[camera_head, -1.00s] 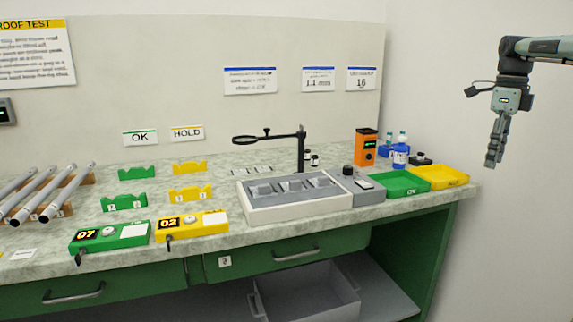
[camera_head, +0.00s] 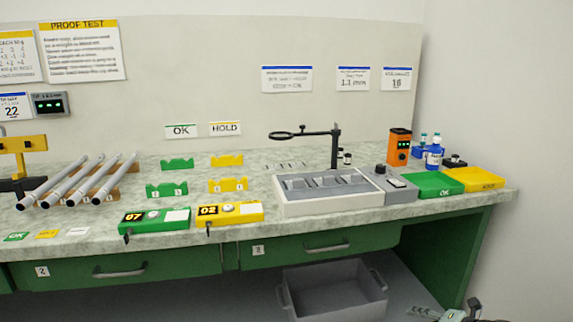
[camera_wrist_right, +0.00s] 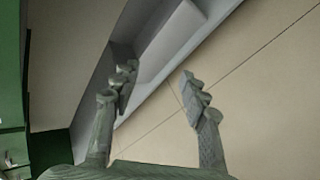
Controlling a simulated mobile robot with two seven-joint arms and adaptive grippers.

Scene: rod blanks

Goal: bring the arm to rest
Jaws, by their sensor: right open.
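My right gripper (camera_head: 425,313) shows only in part at the bottom right edge of the head view, low in front of the bench's right end and below the worktop. In the right wrist view its two fingers (camera_wrist_right: 155,88) stand apart with nothing between them. It is open and empty. Most of the right arm is outside the head view. My left gripper is in neither view.
The bench worktop (camera_head: 110,248) carries several grey rods (camera_head: 65,182), green and yellow trays (camera_head: 475,180), and a magnifier stand (camera_head: 335,150). A grey bin (camera_head: 335,300) sits under the bench. Tan floor (camera_wrist_right: 250,80) shows beyond the fingers.

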